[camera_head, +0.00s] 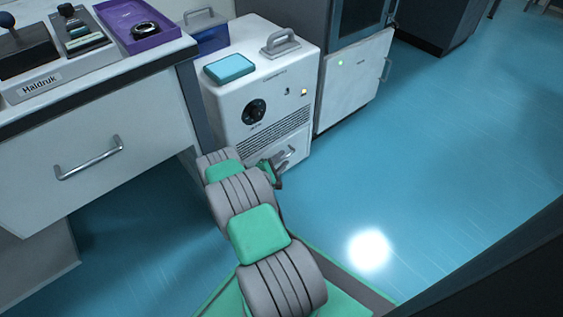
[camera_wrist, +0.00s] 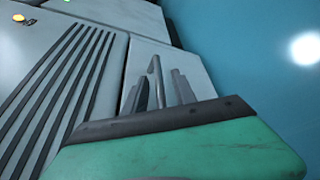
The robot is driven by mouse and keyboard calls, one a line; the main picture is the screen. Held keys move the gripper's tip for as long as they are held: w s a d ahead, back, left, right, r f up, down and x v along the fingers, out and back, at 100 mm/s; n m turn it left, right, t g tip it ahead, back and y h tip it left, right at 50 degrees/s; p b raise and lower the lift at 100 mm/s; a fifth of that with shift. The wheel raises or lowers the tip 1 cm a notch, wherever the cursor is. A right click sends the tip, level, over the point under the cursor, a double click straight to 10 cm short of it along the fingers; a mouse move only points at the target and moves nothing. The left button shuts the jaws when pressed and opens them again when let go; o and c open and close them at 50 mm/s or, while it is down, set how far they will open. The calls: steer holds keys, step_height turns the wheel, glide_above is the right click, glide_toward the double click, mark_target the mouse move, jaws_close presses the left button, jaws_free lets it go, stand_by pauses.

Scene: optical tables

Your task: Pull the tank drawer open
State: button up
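The white floor-standing unit (camera_head: 222,115) has a louvred front, a dial and a low drawer front (camera_head: 300,145), which I take as the tank drawer. Its metal handle (camera_head: 288,154) is partly hidden by my gripper (camera_head: 275,168). In the wrist view, the drawer front (camera_wrist: 150,52) looks closed, and the handle (camera_wrist: 155,77) shows between the two fingers of my gripper (camera_wrist: 162,92). The fingers stand apart, with gaps beside the handle; I cannot tell whether either one touches it.
A bench drawer with a metal handle (camera_head: 89,158) stands at left. A cabinet (camera_head: 352,83) with a green light adjoins the unit on the right. A teal box (camera_head: 230,68) lies on top of the unit. The blue floor (camera_head: 440,150) to the right is clear.

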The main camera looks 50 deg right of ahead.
steer(key=shift+d, duration=0.3)
steer(key=shift+c, duration=0.4)
jaws_close()
stand_by(0.8)
